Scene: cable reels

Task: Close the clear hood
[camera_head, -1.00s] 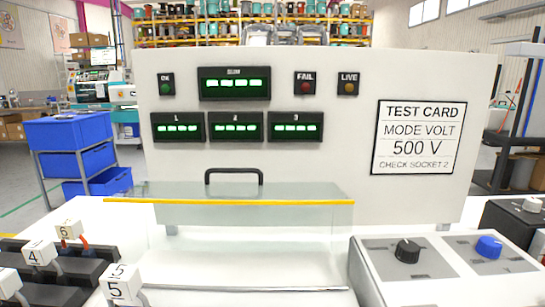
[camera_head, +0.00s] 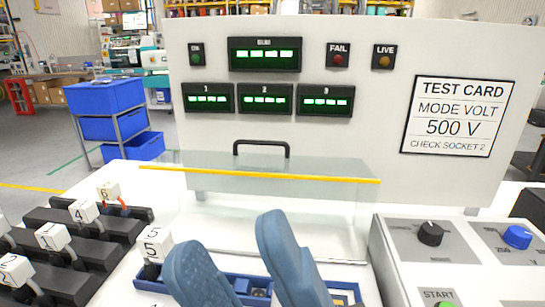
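The clear hood (camera_head: 320,169) stands in front of the white panel in the head view, with a yellow strip (camera_head: 250,174) along its front edge. A black handle (camera_head: 262,147) stands up at its back. Clear faces show below the strip, and the space beneath looks open towards me; the exact hood angle is hard to tell. My gripper (camera_head: 228,235) shows as two blue fingers at the bottom, apart and with nothing seen between them. It is in front of and below the yellow strip. The fingers partly hide a blue tray (camera_head: 348,292) below the hood.
The white panel (camera_head: 375,50) carries green displays, lamps and a test card (camera_head: 457,116). Numbered plugs (camera_head: 52,236) on black blocks are at left. A knob box (camera_head: 458,255) stands close at right. Blue bins (camera_head: 110,108) are farther back.

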